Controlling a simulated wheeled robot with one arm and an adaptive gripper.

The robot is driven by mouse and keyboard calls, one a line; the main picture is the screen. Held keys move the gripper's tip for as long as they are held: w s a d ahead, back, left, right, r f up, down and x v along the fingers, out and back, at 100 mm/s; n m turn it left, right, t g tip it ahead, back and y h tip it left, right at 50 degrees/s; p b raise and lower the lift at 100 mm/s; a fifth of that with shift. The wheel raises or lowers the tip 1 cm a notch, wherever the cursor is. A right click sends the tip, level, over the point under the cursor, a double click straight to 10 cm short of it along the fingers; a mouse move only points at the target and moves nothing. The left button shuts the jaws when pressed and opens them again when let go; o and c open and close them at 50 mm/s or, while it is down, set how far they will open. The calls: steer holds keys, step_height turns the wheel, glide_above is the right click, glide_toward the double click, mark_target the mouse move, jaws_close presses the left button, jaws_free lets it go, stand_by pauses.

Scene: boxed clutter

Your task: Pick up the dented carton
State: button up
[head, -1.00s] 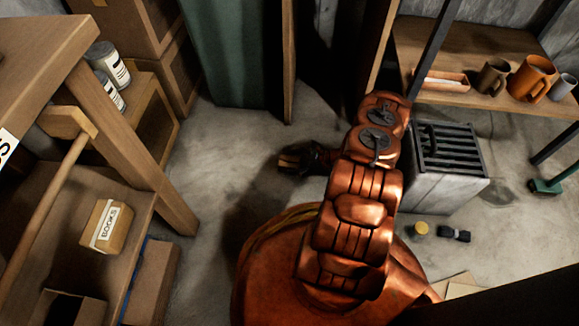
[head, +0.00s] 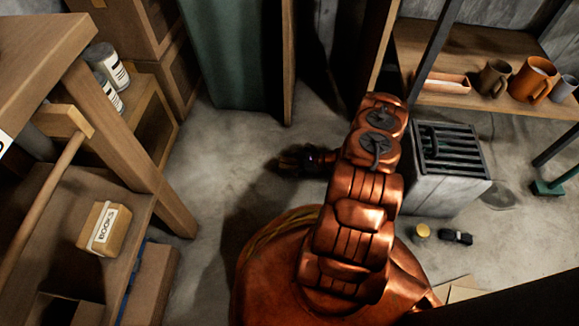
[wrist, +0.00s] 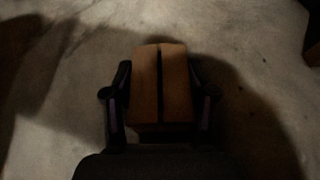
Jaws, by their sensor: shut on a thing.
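A small brown carton (wrist: 176,88) with a dark strip down its middle sits between the two dark fingers of my gripper (wrist: 160,92) in the wrist view. The fingers press its left and right sides. I cannot make out a dent on it. In the head view my gripper (head: 308,161) is left of my copper arm, over the concrete floor, and the carton (head: 287,162) shows as a small dark brown shape at its tip. Its height above the floor is hard to judge.
A grated metal box (head: 430,195) stands right of my arm. Mugs (head: 532,78) sit on the right shelf. Floor (head: 215,150) is clear left of my gripper.

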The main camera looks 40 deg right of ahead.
steer(key=shift+c, duration=0.9)
